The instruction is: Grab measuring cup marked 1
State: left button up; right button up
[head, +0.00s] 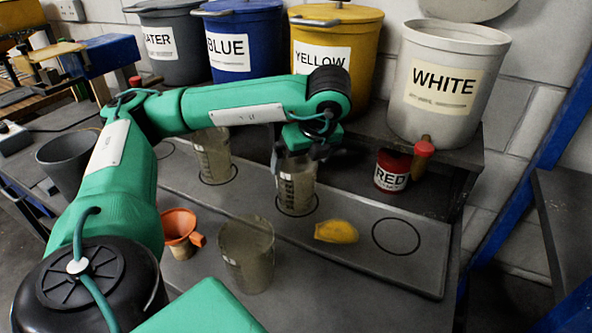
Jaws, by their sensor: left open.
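Three clear measuring cups are in the head view. One measuring cup (297,190) stands upright in a marked circle on the grey board, directly below my left gripper. A second measuring cup (214,160) stands in another circle further left. A third measuring cup (247,262) stands in front, off the board. I cannot read a number on any of them. My left gripper (298,158) is open, with its dark fingers at the rim of the middle cup. Whether they touch it is hidden. My right gripper is out of view.
Labelled buckets, blue (243,45), yellow (340,30) and white (447,75), line the back. A red can (392,171), a yellow lump (337,232), an orange funnel (178,228) and a dark bucket (68,160) stand around. The board's right circle (396,236) is empty.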

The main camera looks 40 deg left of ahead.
pick_arm(q)
jog(key=shift+b+x, duration=0.3)
jog(key=shift+x, duration=1.2)
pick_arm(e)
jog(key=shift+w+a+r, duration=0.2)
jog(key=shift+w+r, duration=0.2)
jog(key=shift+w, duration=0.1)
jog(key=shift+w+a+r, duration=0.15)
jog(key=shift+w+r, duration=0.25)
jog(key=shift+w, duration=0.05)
pick_arm(q)
jog(key=c, duration=1.1)
jog(key=shift+o, duration=0.2)
jog(key=shift+r, duration=0.1)
